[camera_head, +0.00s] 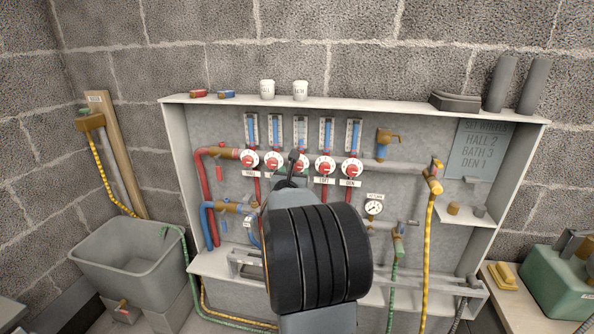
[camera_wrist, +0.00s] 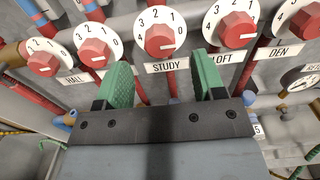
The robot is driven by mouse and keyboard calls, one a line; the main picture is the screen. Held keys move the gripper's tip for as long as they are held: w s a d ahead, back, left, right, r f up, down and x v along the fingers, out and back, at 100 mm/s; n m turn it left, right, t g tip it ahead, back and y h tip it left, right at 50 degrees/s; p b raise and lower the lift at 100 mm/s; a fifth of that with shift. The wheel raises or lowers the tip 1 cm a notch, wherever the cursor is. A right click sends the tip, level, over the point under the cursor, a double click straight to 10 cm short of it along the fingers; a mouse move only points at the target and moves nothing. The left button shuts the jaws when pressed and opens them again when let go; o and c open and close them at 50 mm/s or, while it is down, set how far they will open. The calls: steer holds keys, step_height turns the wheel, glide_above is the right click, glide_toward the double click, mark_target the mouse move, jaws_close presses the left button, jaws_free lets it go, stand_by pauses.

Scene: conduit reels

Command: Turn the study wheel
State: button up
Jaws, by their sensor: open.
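The study wheel (camera_wrist: 160,36) is a red knob on a white numbered dial, with a STUDY label (camera_wrist: 166,66) below it. In the head view the study wheel (camera_head: 302,165) is the middle of the row, partly hidden by my arm. My gripper (camera_wrist: 163,82) is open, its green-padded fingers spread wide and empty. In the wrist view the fingers are below the study wheel, one to its lower left and one to its lower right. I see no contact with the knob. The wheel's exact setting is too small to read.
The loft wheel (camera_wrist: 235,28) and den wheel (camera_wrist: 303,18) are to the right; the hall wheel (camera_wrist: 42,63) is at far left. Red pipes run below the wheels. A plaque (camera_head: 481,148) lists HALL 2, BATH 3, DEN 1. A gauge (camera_head: 374,207) sits lower right.

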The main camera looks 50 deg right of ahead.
mark_target(297, 168)
steer(key=shift+x, duration=2)
steer(key=shift+c, duration=0.2)
steer(key=c, duration=0.9)
